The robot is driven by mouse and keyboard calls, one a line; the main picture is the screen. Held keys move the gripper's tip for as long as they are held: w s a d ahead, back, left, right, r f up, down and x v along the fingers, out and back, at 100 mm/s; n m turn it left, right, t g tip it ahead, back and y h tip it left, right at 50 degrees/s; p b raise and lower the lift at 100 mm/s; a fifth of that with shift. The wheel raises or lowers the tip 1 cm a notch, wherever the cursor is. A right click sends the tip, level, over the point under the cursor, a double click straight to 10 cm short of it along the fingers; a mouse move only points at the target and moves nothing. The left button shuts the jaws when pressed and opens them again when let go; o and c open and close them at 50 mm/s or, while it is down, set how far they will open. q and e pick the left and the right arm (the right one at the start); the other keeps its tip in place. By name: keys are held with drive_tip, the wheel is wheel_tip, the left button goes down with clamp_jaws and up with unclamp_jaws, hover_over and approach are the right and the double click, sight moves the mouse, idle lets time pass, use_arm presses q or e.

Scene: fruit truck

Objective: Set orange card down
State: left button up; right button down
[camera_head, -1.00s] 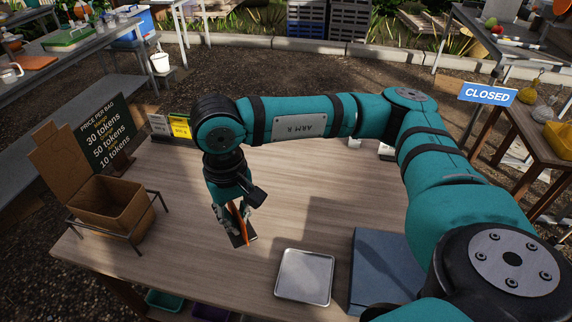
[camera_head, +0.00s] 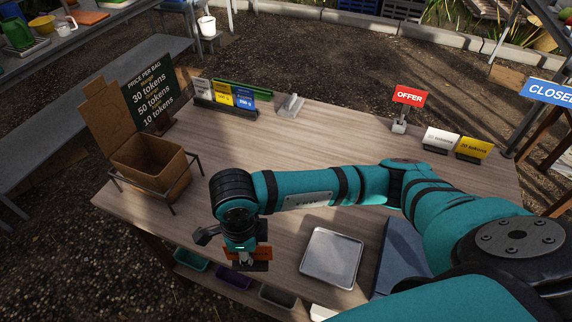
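The orange card (camera_head: 237,252) stands in a small dark holder (camera_head: 251,267) at the front edge of the wooden table (camera_head: 310,170). My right gripper (camera_head: 245,257) points down over it, its fingertips closed around the card's middle. The gripper hides part of the card. I cannot tell whether the holder touches the tabletop or hangs just above or before its edge. My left gripper is not in view.
A metal tray (camera_head: 333,258) lies right of my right gripper, beside a blue-grey block (camera_head: 400,258). An open cardboard box (camera_head: 150,165) in a wire frame stands at left. Card holders (camera_head: 222,97) and an empty stand (camera_head: 291,106) line the back. The table's middle is clear.

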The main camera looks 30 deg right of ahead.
drive_tip(key=w+d+p, duration=0.1)
drive_tip(key=w, duration=0.4)
drive_tip(key=w+d+f+p, duration=0.1)
drive_tip(key=w+d, duration=0.1)
drive_tip(key=w, duration=0.2)
drive_tip(key=w+d+p, duration=0.2)
drive_tip(key=w, duration=0.3)
drive_tip(key=shift+w+d+f, duration=0.2)
drive_tip(key=shift+w+d, duration=0.05)
drive_tip(key=shift+w, duration=0.05)
drive_tip(key=shift+w+d+f+p, duration=0.15)
drive_tip(key=shift+w+p, duration=0.1)
drive_tip(key=shift+p, duration=0.05)
wheel_tip(320, 180, down, 3)
drive_tip(key=shift+r+p, duration=0.2)
drive_tip(key=shift+p, duration=0.35)
drive_tip(key=shift+f, duration=0.3)
drive_tip(key=shift+f, duration=0.1)
drive_tip(key=shift+f, duration=0.15)
drive_tip(key=c, duration=1.5)
unclamp_jaws()
